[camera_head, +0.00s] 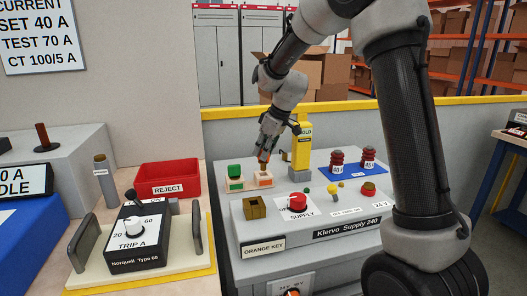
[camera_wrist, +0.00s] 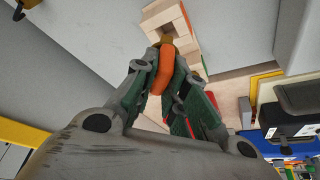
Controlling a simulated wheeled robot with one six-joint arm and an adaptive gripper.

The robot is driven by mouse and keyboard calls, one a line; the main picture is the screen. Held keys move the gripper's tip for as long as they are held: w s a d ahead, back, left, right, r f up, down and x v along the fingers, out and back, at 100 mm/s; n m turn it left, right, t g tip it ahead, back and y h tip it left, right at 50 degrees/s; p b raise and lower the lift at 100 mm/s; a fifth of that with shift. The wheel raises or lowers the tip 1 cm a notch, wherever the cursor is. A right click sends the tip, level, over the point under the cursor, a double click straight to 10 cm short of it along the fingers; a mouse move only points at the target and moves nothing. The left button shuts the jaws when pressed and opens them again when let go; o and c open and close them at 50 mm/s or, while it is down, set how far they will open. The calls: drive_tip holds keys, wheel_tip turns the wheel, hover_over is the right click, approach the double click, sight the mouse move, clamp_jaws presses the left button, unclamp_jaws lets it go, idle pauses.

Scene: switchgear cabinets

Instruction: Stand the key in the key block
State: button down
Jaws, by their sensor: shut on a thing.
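The orange key (camera_wrist: 163,80) is between the fingers of my gripper (camera_wrist: 166,88), which is shut on it. Its brass end (camera_wrist: 167,41) points at a pale wooden key block (camera_wrist: 184,38); I cannot tell whether it is inside the opening or just above it. In the head view my gripper (camera_head: 263,158) points down over the wooden block with an orange label (camera_head: 264,184). The fingers hide most of the key there. A second wooden block (camera_head: 235,187) with a green piece on it (camera_head: 234,171) stands close to the left.
A brass socket (camera_head: 255,208) above the ORANGE KEY label and a red supply knob (camera_head: 297,202) are on the grey console in front. A yellow post (camera_head: 301,150) stands right of my gripper. A red reject tray (camera_head: 168,178) is at left. Red insulators (camera_head: 337,161) stand on a blue mat.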

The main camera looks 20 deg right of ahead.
drive_tip(key=shift+f, duration=2.2)
drive_tip(key=c, duration=1.4)
unclamp_jaws()
drive_tip(key=shift+o, duration=0.2)
drive_tip(key=v, duration=1.1)
drive_tip(key=s+d+r+m+h, duration=0.1)
drive_tip(key=s+d+m, duration=0.2)
drive_tip(key=s, duration=0.8)
drive_tip(key=s+d+r+m+h, duration=0.1)
drive_tip(key=s+d+m, duration=0.2)
drive_tip(key=s, duration=0.8)
drive_tip(key=s+d+r+m+t+h, duration=0.1)
drive_tip(key=s+d+m, duration=0.2)
drive_tip(key=s, duration=0.8)
drive_tip(key=d, duration=0.2)
drive_tip(key=shift+d, duration=0.4)
